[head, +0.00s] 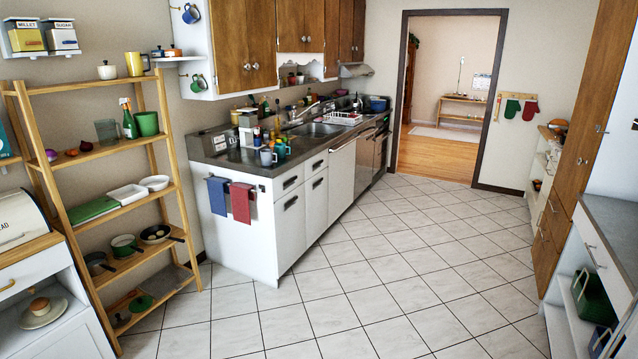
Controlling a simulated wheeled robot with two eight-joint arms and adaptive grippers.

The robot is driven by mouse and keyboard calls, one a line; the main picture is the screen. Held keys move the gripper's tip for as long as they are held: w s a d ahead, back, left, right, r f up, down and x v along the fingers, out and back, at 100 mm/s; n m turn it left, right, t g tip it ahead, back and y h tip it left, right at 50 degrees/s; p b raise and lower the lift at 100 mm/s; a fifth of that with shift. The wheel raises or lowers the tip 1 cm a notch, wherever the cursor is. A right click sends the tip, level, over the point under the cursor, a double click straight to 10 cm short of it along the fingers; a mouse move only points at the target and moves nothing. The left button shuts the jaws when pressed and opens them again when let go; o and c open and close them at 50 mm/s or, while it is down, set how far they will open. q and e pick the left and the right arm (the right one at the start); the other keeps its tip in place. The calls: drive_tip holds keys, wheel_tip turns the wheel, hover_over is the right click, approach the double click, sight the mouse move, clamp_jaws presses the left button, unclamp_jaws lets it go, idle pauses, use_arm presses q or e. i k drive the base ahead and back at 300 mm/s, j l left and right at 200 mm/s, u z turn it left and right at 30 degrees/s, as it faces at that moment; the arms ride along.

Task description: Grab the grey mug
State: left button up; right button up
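A small grey or blue-grey mug (267,157) stands on the dark countertop (228,160) near the front left end of the sink counter. Green and yellow items stand close behind it and to its right. It is small in the head view, so its handle is hard to make out. Neither of my grippers is in the head view.
A wooden shelf rack (167,150) with dishes and pans stands at the left. Blue and red towels (241,202) hang on the counter's end. A blue mug (191,13) hangs on the upper cabinet's side. The tiled floor (400,260) is clear before the counter.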

sight(266, 156)
drive_tip(key=i, duration=2.75)
drive_tip(key=i+u, duration=0.2)
drive_tip(key=i, duration=0.5)
drive_tip(key=i+l+u, duration=0.25)
drive_tip(key=i, duration=0.4)
drive_tip(key=i+j, duration=0.3)
drive_tip(key=j, duration=0.15)
